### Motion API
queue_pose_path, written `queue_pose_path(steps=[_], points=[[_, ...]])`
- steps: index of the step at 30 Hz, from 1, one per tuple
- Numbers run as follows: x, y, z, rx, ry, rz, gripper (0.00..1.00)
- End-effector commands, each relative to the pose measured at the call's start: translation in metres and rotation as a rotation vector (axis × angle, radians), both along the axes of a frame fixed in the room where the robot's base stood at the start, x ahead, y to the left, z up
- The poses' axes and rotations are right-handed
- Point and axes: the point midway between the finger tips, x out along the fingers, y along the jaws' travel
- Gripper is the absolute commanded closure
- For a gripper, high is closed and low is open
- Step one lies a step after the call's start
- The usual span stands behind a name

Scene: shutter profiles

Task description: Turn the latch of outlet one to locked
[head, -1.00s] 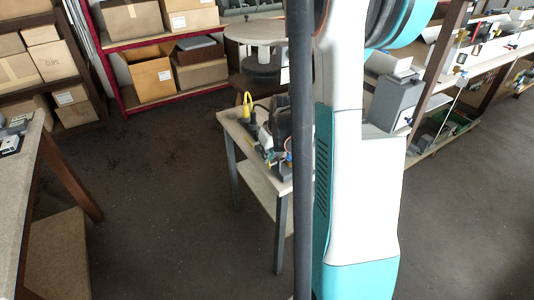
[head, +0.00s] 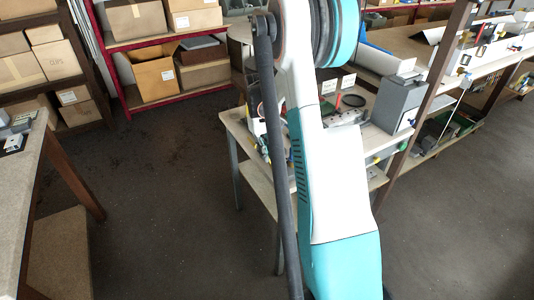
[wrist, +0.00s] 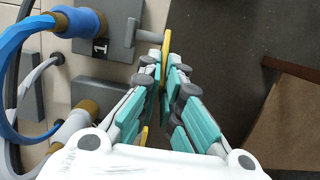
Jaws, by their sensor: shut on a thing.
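In the wrist view outlet one (wrist: 105,70) is a dark grey housing with a "1" label, and a blue plug (wrist: 88,22) with a bronze collar sits on it. Its latch (wrist: 166,42) has a yellow handle on a grey stem reaching out to the right. My gripper (wrist: 165,72) is shut on the yellow latch handle, with its fingers on both sides of it. Whether the latch stands at locked cannot be told. In the head view my arm hides the gripper and the outlet.
A second grey outlet (wrist: 92,96) with a bronze collar and grey plug lies below outlet one. A blue cable (wrist: 12,50) loops at the left. In the head view, a grey box (head: 395,103) stands right of my arm, and open floor (head: 160,200) lies left.

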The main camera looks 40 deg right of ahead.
Motion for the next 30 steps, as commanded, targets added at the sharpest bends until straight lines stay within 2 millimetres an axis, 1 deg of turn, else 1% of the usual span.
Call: queue_pose_path(steps=[4, 10, 26, 27, 29, 30], points=[[0.004, -0.0009, -0.0043, 0.019, 0.077, 0.001, 1.0], [0.0055, -0.0011, -0.0064, 0.033, 0.141, 0.001, 1.0], [0.0056, -0.0013, -0.0073, 0.04, 0.165, 0.001, 1.0], [0.0056, -0.0013, -0.0073, 0.04, 0.165, 0.001, 0.9], [0.0056, -0.0013, -0.0073, 0.04, 0.165, 0.001, 0.76], [0.0056, -0.0013, -0.0073, 0.04, 0.165, 0.001, 0.74]])
